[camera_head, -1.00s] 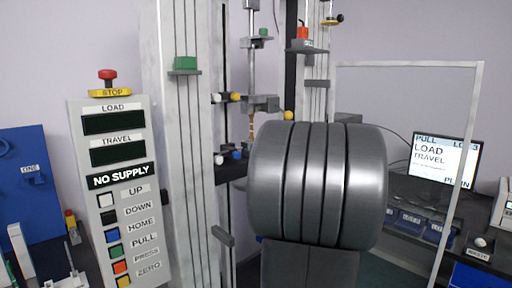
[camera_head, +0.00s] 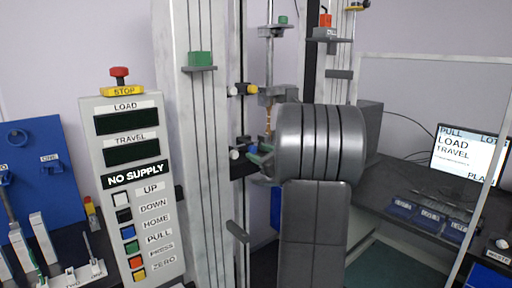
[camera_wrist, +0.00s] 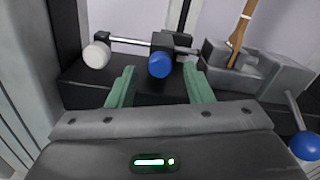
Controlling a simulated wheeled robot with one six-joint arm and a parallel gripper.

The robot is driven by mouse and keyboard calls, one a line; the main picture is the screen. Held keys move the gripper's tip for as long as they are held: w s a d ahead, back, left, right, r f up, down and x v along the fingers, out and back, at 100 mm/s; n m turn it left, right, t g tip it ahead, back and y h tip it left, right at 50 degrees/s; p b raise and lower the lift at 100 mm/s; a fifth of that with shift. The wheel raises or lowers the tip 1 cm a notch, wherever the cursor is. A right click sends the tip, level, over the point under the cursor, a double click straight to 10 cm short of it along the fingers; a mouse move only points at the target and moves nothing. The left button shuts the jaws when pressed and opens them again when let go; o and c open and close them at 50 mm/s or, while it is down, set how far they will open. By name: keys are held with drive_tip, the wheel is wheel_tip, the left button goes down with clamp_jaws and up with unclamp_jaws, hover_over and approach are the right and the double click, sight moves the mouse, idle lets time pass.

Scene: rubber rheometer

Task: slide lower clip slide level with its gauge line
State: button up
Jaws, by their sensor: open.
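The lower clip slide (camera_wrist: 172,42) is a small dark block on a horizontal rod. It carries a white knob (camera_wrist: 97,54) on the left and a blue knob (camera_wrist: 160,64) near the block. In the head view its white knob (camera_head: 234,154) shows beside the machine column. My gripper (camera_wrist: 160,78) has green fingers, open and apart. In the wrist view the blue knob appears between the fingertips; I cannot tell whether they touch it. In the head view my gripper (camera_head: 262,158) is just right of the lower clip. I cannot make out the gauge line.
A brown sample strip (camera_wrist: 239,32) stands in a grey grip (camera_wrist: 232,62) right of the clip, close to the right finger. Another blue knob (camera_wrist: 304,145) juts at lower right. The upper clip with its yellow knob (camera_head: 251,89) is above. A control panel (camera_head: 130,190) stands left.

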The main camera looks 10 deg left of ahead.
drive_tip(key=shift+x, duration=1.15)
clamp_jaws()
drive_tip(key=shift+r+b, duration=1.05)
drive_tip(key=shift+r, duration=1.75)
unclamp_jaws()
